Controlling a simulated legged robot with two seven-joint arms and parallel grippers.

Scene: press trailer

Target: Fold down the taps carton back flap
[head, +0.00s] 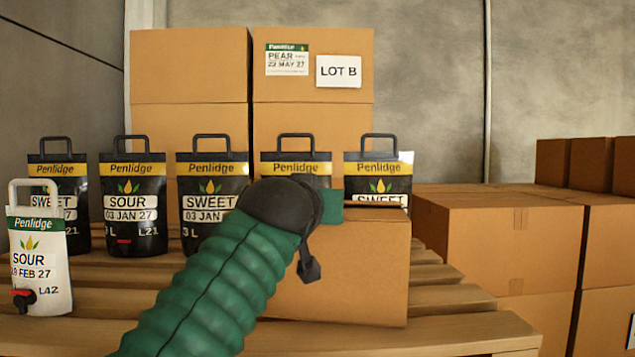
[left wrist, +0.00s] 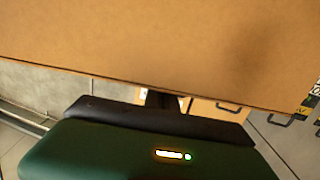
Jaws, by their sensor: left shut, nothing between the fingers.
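A brown carton (head: 350,270), probably the taps carton, stands on the slatted wooden pallet with its plain front face showing. Its opening and back flap cannot be made out in the head view, as my left arm covers its upper left part. In the left wrist view, the dark fingers (left wrist: 160,98) are shut and empty, close to a broad brown cardboard surface (left wrist: 150,45). I cannot tell whether that surface is a flap or a wall, or whether the fingers touch it. My right gripper is not in view.
Black Penlidge pouches (head: 133,205) stand in a row behind, before tall stacked cartons (head: 190,65). A white pouch (head: 38,260) with a red tap stands at left. More cartons (head: 500,240) are stacked at right. Pallet slats (head: 440,335) are bare in front.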

